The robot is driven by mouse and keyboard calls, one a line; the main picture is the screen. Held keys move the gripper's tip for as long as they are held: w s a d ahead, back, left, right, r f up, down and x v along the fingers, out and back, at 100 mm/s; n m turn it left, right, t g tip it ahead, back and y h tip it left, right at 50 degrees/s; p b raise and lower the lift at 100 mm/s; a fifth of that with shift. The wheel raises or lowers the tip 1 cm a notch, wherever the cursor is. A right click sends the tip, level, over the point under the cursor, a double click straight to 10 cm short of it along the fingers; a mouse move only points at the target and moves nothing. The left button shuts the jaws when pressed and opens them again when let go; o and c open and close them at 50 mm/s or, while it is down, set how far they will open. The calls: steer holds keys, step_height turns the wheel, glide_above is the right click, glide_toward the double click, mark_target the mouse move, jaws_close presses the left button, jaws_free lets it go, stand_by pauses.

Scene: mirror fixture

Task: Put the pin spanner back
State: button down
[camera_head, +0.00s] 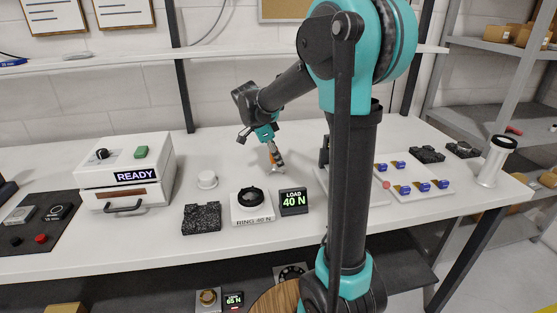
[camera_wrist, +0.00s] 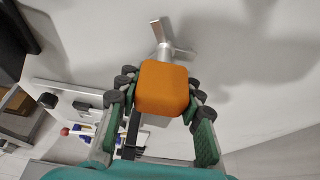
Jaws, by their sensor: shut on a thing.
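The pin spanner has an orange handle and a silver forked end. My gripper (camera_wrist: 162,98) is shut on its handle (camera_wrist: 162,86), with the finger pads on both sides. The silver fork (camera_wrist: 168,47) points away from the palm. In the head view my gripper (camera_head: 268,140) holds the spanner (camera_head: 276,159) pointing down, above the back middle of the white bench. Its tip looks near the bench top; I cannot tell whether it touches. A black speckled block (camera_head: 202,218) lies at the front; whether it is the spanner's holder cannot be told.
A white READY box (camera_head: 125,172) and a small white knob (camera_head: 207,180) are left. A tray of blue parts (camera_head: 412,194) lies right, past my arm.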

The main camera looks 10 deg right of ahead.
steer(key=shift+f, duration=0.15)
steer(key=c, duration=1)
jaws_free()
steer(key=v, duration=1.2)
